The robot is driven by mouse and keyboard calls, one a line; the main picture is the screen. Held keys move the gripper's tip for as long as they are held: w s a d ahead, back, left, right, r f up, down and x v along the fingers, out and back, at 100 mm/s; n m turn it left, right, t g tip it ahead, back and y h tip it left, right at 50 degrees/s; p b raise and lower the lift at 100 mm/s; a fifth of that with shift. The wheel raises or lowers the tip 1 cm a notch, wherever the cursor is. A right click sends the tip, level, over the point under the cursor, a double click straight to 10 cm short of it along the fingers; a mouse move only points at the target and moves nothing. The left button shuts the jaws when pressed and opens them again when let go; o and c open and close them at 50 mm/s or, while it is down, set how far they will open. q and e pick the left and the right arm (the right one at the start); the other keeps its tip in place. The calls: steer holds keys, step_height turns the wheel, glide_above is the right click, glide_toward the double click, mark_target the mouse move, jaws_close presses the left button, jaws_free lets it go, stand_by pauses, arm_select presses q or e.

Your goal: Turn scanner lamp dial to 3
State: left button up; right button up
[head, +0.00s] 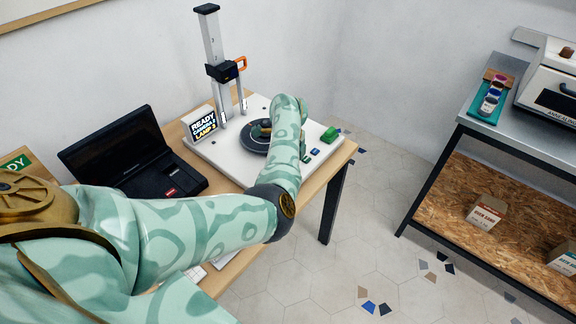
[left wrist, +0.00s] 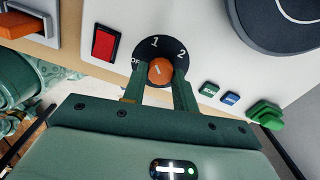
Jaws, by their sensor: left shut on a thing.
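The scanner's white base (head: 225,152) sits on the wooden table with a round black turntable on top. In the left wrist view the lamp dial (left wrist: 142,47) is a black disc with OFF, 1 and 2 readable; no 3 shows. Its orange knob (left wrist: 160,70) has a small pale line whose exact heading I cannot make out. My left gripper (left wrist: 160,88) is shut on the knob, one green finger on each side. In the head view my forearm and hand hide the dial. My right gripper is not in view.
A red rocker switch (left wrist: 104,42) is left of the dial; green (left wrist: 210,89) and blue (left wrist: 231,98) buttons and a green block (left wrist: 266,114) are right. A black laptop (head: 125,150) lies open on the table. A metal-topped bench (head: 520,140) stands right, across open floor.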

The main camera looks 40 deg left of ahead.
arm_select(q)
steer(key=m, duration=0.3)
steer(key=shift+r+m+p, duration=0.1)
steer(key=shift+m+p, duration=0.3)
steer(key=m+p, duration=0.1)
steer(key=m, duration=0.3)
steer(key=shift+m, duration=0.3)
steer(key=m+p, duration=0.1)
steer(key=m, duration=0.3)
steer(key=shift+r+p, duration=0.1)
steer(key=shift+p, duration=0.25)
steer(key=m+p, duration=0.1)
steer(key=m, duration=0.3)
steer(key=shift+s+a, duration=0.1)
steer(key=m+p, duration=0.1)
steer(key=m, duration=0.2)
steer(key=shift+m, duration=0.3)
steer(key=m+p, duration=0.1)
steer(key=m, duration=0.2)
steer(key=shift+m, duration=0.3)
steer(key=m+p, duration=0.1)
steer(key=m, duration=0.2)
steer(key=shift+m, duration=0.3)
steer(key=shift+a+m, duration=0.1)
steer(key=shift+m, duration=1.3)
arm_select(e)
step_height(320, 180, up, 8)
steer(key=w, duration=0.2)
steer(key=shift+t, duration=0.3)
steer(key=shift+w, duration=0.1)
